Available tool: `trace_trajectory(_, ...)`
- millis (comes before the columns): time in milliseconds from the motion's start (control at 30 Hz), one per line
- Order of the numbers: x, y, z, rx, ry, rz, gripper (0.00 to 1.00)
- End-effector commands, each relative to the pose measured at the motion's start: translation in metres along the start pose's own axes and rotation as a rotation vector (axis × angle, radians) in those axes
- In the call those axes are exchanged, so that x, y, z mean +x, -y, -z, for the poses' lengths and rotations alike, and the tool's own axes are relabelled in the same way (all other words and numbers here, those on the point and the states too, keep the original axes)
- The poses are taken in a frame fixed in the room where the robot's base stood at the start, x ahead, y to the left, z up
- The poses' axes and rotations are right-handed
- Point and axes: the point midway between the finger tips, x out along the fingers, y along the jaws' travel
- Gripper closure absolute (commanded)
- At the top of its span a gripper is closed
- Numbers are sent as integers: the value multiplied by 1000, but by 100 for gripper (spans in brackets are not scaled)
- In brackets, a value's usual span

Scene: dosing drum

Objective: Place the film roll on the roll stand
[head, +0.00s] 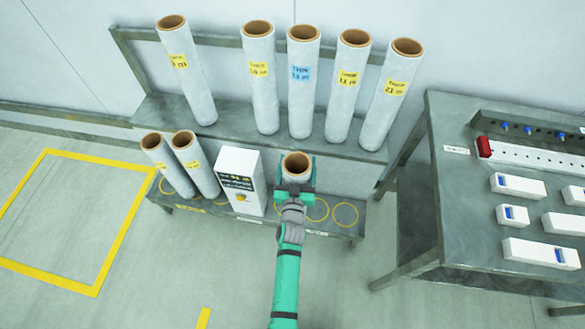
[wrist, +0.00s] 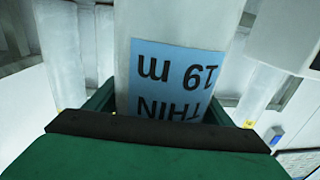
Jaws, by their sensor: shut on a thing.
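A film roll (head: 297,167), a whitish tube with a brown core, is in my gripper (head: 295,187). In the wrist view the same film roll (wrist: 170,25) carries a blue label reading THIN 19 m, upside down. The gripper is shut around it. The roll stands nearly upright above or on the low shelf with yellow rings (head: 343,215), which may be the roll stand. My arm hides the roll's bottom, so I cannot tell whether it touches. Two rolls (head: 186,150) with yellow labels stand on this shelf's left part.
A white box with a display (head: 239,175) stands left of my gripper. Several rolls (head: 303,80) stand on the upper shelf (head: 240,140), one with a blue label. A grey table (head: 455,230) with white devices is at right. Two yellow rings right of the gripper are empty.

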Motion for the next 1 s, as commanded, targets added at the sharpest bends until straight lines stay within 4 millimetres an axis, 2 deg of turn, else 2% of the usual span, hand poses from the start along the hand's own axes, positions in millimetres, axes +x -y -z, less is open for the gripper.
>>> trace_trajectory(600, 27, -26, -14, 2, -7, 4, 88)
trace_trajectory(1000, 41, -44, -41, 0, -5, 0, 88)
